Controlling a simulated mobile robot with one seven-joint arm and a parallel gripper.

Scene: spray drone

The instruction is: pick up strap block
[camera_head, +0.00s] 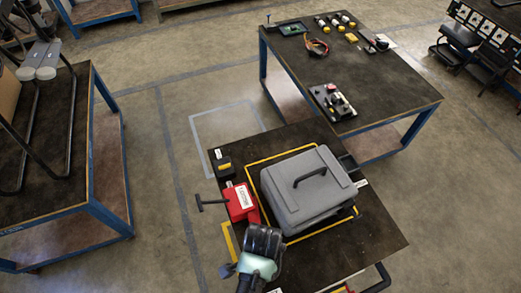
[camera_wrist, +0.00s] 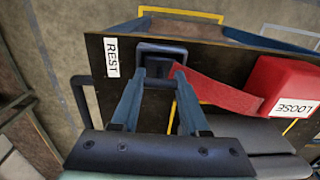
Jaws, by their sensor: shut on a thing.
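My gripper (camera_wrist: 160,75) points at the table, its two blue fingers on either side of a small dark block, the strap block (camera_wrist: 158,67). It is shut on this block, which is at a dark square rest (camera_wrist: 148,46) beside a "REST" label. I cannot tell whether the block touches the rest. A red strap (camera_wrist: 215,92) runs from the block to a red box (camera_wrist: 285,85) labelled "LOOSE". The red box (camera_head: 238,204) also shows in the head view, left of the grey case. There my gripper (camera_head: 262,240) is at the case's near left corner, and hides the block.
The grey case (camera_head: 305,185) with a black handle stands inside a yellow outline on the table (camera_head: 385,235). A T-shaped handle (camera_head: 212,203) sticks out left of the red box. A black and yellow block (camera_head: 224,166) stands behind it. Another worktable (camera_head: 390,95) is behind.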

